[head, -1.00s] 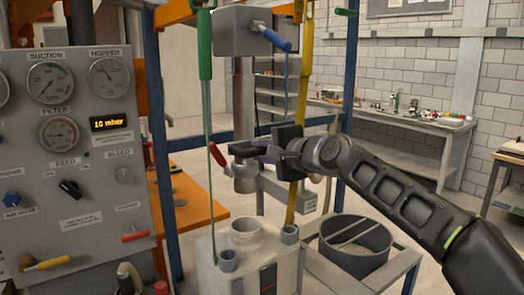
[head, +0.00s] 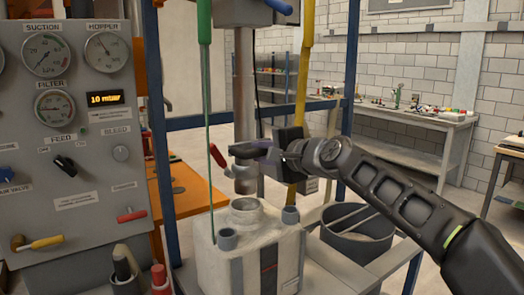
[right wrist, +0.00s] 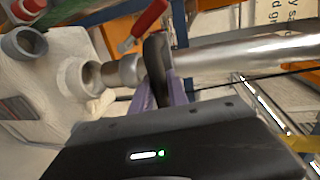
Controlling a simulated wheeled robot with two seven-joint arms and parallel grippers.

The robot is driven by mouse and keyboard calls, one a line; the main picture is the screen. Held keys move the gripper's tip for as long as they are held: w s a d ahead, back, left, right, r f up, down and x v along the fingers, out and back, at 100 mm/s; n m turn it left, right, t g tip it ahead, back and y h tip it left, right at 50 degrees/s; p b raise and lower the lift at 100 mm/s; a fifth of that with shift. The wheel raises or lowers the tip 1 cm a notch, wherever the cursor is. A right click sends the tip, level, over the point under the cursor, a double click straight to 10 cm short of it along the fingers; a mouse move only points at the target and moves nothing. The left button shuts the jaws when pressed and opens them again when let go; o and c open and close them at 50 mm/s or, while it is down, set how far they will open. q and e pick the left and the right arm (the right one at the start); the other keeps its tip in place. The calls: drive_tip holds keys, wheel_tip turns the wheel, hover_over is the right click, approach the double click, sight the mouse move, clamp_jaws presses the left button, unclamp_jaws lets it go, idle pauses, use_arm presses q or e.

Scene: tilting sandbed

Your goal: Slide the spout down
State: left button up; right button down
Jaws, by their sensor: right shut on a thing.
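The spout (head: 244,100) is an upright metal tube, with its lower end (head: 246,184) a little above the round neck (head: 246,206) of the pale, square-sided container (head: 215,265). My right gripper (head: 250,152) comes in from the right and is shut on the lower part of the spout. In the right wrist view, dark and purple fingers (right wrist: 166,75) close around the spout (right wrist: 240,50). Its lower end (right wrist: 122,72) lines up closely with the neck (right wrist: 84,78); I cannot tell whether they touch. My left gripper is out of view.
A red-handled lever (head: 217,156) sits beside the spout. A green handle (head: 204,22) and yellow strap (head: 303,90) hang on either side. The control panel (head: 70,130) is at left. Blue posts (head: 350,80) frame the area. A grey bin (head: 358,232) stands right of the container.

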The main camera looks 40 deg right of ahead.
wheel_tip(320, 180, down, 6)
drive_tip(key=b, duration=0.3)
drive_tip(key=shift+b, duration=0.35)
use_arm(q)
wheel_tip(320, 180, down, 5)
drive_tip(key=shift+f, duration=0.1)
use_arm(e)
drive_tip(key=shift+r, duration=0.15)
drive_tip(key=c, duration=1.3)
unclamp_jaws()
drive_tip(key=shift+s, duration=0.1)
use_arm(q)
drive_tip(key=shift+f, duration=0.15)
use_arm(e)
drive_tip(key=v, duration=0.7)
drive_tip(key=shift+s, duration=0.35)
drive_tip(key=shift+r, duration=0.1)
